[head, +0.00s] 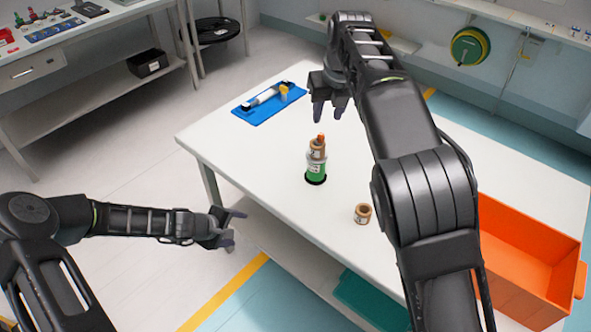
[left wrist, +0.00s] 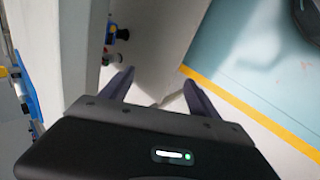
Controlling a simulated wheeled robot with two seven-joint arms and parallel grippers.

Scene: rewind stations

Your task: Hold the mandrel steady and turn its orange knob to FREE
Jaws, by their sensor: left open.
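The mandrel (head: 316,171) stands upright on the white table, green below with a brown ring around its upper part. Its small orange knob (head: 321,138) shows at the top; its setting is too small to read. My right gripper (head: 329,116) is above and behind the mandrel, fingers pointing down, apart and empty, not touching it. My left gripper (head: 236,228) is open and empty, off the table's left edge, left of and lower than the mandrel. Its spread fingers also show in the left wrist view (left wrist: 157,84), over the floor.
A blue tray (head: 250,119) with a white roller-like tool lies at the table's far left. A loose brown ring (head: 362,214) lies near the front edge. An orange bin (head: 530,253) is at the right. A teal bin (head: 365,300) sits under the table.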

